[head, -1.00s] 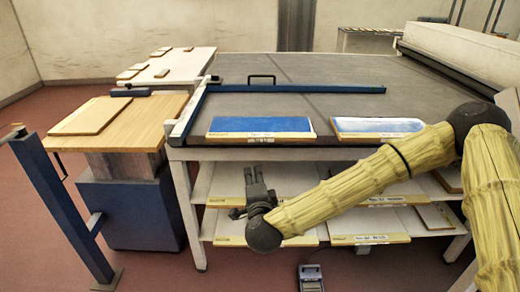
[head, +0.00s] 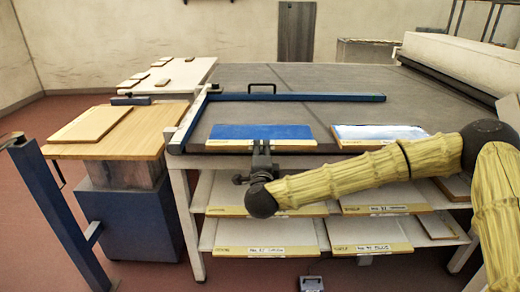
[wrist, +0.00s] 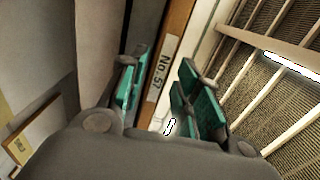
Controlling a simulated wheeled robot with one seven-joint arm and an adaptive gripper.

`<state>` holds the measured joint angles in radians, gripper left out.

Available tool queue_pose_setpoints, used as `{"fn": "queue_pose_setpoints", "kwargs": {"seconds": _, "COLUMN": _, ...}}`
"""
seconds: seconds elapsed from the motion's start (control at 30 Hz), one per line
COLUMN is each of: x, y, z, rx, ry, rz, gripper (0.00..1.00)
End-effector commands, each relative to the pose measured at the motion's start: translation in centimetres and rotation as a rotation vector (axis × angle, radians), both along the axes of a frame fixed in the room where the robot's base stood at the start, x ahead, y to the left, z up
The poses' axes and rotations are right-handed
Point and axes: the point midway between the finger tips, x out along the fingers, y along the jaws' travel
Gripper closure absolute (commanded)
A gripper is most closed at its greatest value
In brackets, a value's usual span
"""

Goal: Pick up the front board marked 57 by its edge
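The blue-topped board (head: 228,131) lies on the front left of the grey table top, its pale wooden edge facing the front. In the wrist view a wooden edge (wrist: 179,35) carries a label reading "No. 57". My gripper (head: 262,150) is at the middle of the blue board's front edge in the head view and hides that board's label. In the wrist view my gripper (wrist: 163,92) is open, with green pads on either side of the labelled edge. A gap shows on the right pad's side. I cannot tell whether either pad touches the board.
A second blue and white board (head: 380,133) lies to the right on the table top (head: 330,75). A blue bar (head: 300,97) runs behind both boards. Shelves below hold several labelled boards (head: 265,251). A wooden side table (head: 150,140) stands at left.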

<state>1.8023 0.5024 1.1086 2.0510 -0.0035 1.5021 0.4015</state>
Motion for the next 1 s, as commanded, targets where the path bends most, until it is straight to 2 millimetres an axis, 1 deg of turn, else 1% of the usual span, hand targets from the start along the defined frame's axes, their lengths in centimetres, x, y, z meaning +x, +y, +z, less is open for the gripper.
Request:
{"fn": "queue_pose_setpoints", "kwargs": {"seconds": 0.1, "x": 1.2, "y": 0.0, "z": 0.0, "rx": 0.0, "ry": -0.001, "rz": -0.001, "gripper": 0.68}}
{"fn": "queue_pose_setpoints", "kwargs": {"seconds": 0.3, "x": 2.5, "y": 0.0, "z": 0.0, "rx": 0.001, "ry": -0.001, "rz": 0.0, "gripper": 0.68}}
{"fn": "queue_pose_setpoints", "kwargs": {"seconds": 0.43, "x": 2.9, "y": 0.0, "z": 0.0, "rx": 0.001, "ry": 0.0, "rz": 0.0, "gripper": 0.68}}
{"fn": "queue_pose_setpoints", "kwargs": {"seconds": 0.7, "x": 2.9, "y": 0.0, "z": 0.0, "rx": 0.0, "ry": 0.0, "rz": 0.0, "gripper": 0.68}}
{"fn": "queue_pose_setpoints", "kwargs": {"seconds": 0.77, "x": 2.9, "y": 0.0, "z": 0.0, "rx": 0.0, "ry": 0.0, "rz": 0.0, "gripper": 0.72}}
{"fn": "queue_pose_setpoints", "kwargs": {"seconds": 1.0, "x": 2.9, "y": 0.0, "z": 0.0, "rx": 0.0, "ry": 0.0, "rz": 0.0, "gripper": 0.94}}
